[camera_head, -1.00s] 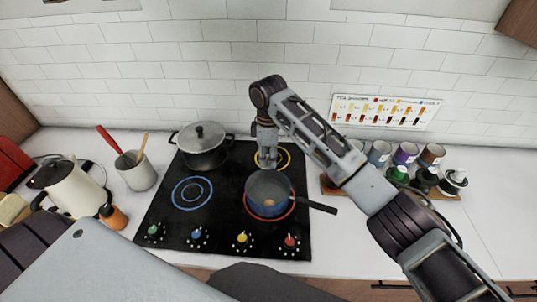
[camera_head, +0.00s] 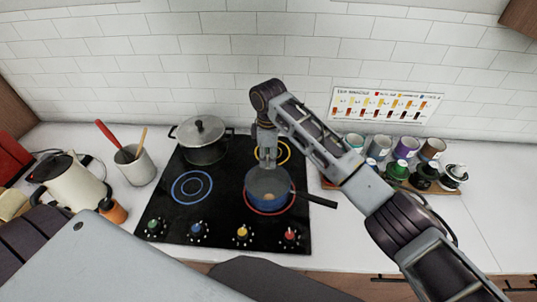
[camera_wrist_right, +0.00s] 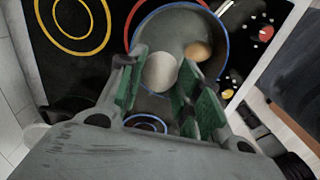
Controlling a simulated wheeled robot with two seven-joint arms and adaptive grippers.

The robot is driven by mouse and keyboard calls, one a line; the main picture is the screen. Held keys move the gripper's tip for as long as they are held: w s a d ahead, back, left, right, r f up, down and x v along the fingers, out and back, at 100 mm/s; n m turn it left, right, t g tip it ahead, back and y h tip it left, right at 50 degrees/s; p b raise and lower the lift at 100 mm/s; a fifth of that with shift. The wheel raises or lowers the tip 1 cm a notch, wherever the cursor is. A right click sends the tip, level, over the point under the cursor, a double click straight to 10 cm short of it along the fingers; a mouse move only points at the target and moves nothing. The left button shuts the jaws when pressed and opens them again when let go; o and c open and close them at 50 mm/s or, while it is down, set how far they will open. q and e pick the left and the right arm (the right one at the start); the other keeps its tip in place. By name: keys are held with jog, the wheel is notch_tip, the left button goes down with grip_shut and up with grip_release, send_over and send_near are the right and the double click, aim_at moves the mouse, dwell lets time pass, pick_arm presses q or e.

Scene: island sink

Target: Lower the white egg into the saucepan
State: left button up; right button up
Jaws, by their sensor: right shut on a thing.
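The saucepan (camera_head: 252,196) is blue with a dark handle pointing right and stands on the red-ringed burner at the front right of the hob. A brown egg (camera_head: 268,196) lies inside it; it also shows in the right wrist view (camera_wrist_right: 198,51). My right gripper (camera_head: 267,164) points down at the far rim of the saucepan. In the right wrist view its green-padded fingers are shut on the white egg (camera_wrist_right: 160,72), which appears over the pan's interior. The white egg is hard to make out in the head view. My left gripper is not in view.
A lidded pot (camera_head: 203,140) stands at the back left of the hob (camera_head: 222,215). A utensil crock (camera_head: 135,166) and a kettle (camera_head: 72,180) stand on the left. A rack of cups (camera_head: 405,148) sits on the right. The front-left burner is bare.

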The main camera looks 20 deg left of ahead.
jog(key=shift+f+b, duration=0.65)
jog(key=shift+f, duration=2.25)
jog(key=shift+f, duration=0.2)
jog(key=shift+f+b, duration=0.6)
jog(key=shift+f, duration=1.15)
dwell(2.0)
jog(key=o, duration=0.7)
jog(key=shift+o, duration=0.2)
